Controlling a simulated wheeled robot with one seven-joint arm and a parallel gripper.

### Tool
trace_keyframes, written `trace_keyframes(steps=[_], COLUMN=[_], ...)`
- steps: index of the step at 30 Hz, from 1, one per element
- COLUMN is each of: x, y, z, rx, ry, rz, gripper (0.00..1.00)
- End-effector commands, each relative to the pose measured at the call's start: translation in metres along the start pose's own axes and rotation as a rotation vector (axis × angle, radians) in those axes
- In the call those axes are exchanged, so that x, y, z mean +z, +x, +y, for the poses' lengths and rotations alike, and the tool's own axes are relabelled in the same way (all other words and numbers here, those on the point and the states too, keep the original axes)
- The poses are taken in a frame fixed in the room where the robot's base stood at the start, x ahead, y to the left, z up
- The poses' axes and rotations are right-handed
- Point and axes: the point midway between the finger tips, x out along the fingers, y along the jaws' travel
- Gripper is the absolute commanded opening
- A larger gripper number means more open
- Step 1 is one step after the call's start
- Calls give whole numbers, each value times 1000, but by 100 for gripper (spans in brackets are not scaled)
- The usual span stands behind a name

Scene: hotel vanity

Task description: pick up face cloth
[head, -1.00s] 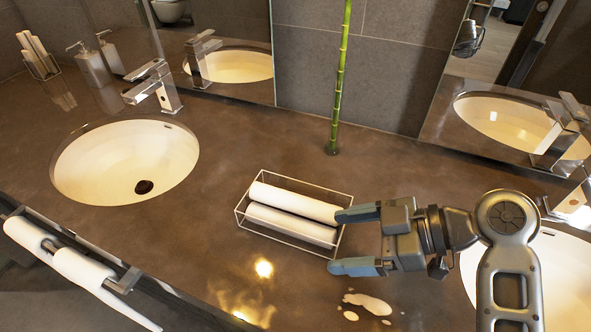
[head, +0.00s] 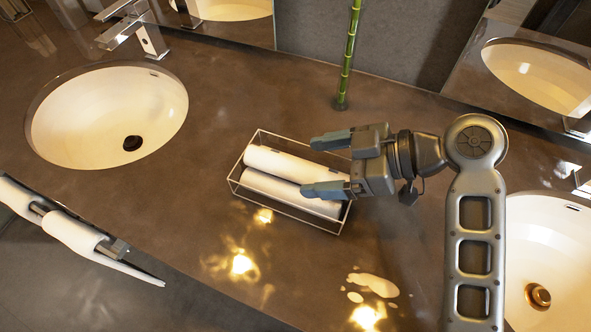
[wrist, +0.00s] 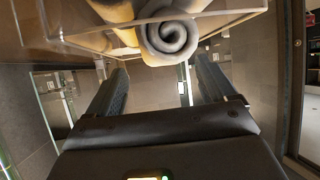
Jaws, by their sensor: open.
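Two rolled white face cloths lie side by side in a clear, thin-edged tray (head: 236,184) on the brown counter. The back cloth (head: 280,162) and the front cloth (head: 275,188) both have their right ends partly behind my gripper. My gripper (head: 325,166) is open, its two fingers pointing left over the right part of the tray. I cannot tell its exact height above the cloths. In the wrist view, a spiral cloth end (wrist: 170,38) shows at the top, beyond the open fingers (wrist: 155,85), with nothing between them. The tray's clear wall (wrist: 215,12) also shows there.
A sink (head: 75,110) with a chrome tap (head: 130,28) is at left, another sink (head: 560,250) at right. A green bamboo stalk (head: 347,60) stands behind the tray. White towels (head: 70,232) hang on a front rail. A pale puddle-like patch (head: 375,285) is on the counter.

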Motion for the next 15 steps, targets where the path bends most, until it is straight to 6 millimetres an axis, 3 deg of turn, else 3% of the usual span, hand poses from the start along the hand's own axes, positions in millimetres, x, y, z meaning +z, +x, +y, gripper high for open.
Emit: trace_keyframes(steps=[5,12,15], x=[2,0,0], y=[26,28,28], z=[0,0,0], rx=[-2,1,1], ry=[-1,1,1], rz=[0,0,0], gripper=[85,85,76])
